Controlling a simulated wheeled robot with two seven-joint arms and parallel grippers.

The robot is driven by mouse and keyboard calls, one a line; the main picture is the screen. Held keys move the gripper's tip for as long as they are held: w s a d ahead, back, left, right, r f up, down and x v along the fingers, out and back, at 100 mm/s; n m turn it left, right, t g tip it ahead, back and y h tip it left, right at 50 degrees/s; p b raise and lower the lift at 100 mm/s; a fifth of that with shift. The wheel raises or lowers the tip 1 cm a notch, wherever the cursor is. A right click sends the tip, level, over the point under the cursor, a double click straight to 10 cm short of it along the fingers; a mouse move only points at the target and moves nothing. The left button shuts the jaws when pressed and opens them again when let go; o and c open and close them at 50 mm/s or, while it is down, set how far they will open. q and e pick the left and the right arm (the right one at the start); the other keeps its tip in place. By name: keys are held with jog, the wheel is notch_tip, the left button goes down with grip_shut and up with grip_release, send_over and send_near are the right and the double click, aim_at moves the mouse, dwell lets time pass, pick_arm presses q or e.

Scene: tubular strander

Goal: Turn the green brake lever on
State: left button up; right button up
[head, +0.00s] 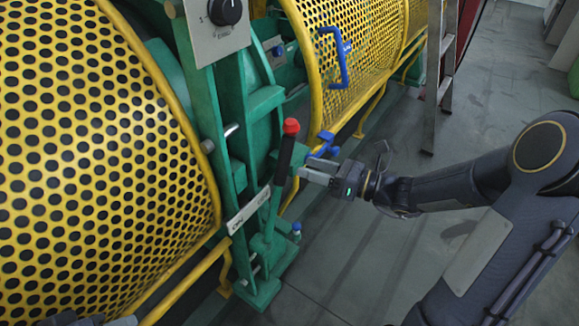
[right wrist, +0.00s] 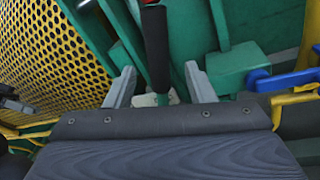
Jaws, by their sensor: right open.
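The brake lever has a green rod (head: 269,215), a black grip (head: 284,160) and a red knob (head: 291,126). It stands nearly upright at the right end of a white label plate (head: 248,210), whose left end reads ON. My right gripper (head: 308,173) is open just right of the grip. In the right wrist view its two fingers (right wrist: 160,88) are spread, with the black grip (right wrist: 156,50) appearing between them; I cannot tell whether they touch it. A dark part at the bottom left edge of the head view may be my left gripper; its jaws cannot be made out.
A yellow perforated guard (head: 90,150) fills the left, with another (head: 355,45) bearing a blue handle (head: 343,60) behind. A control knob (head: 225,11) is above the lever. A blue clamp (head: 325,146) is close to my right gripper. A ladder (head: 437,75) stands beyond; grey floor at right is clear.

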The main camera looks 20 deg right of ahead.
aim_at(284, 160)
jog(key=b+x, duration=0.1)
jog(key=x, duration=0.6)
jog(key=shift+a+r, duration=0.1)
jog(key=shift+a, duration=0.1)
grip_shut()
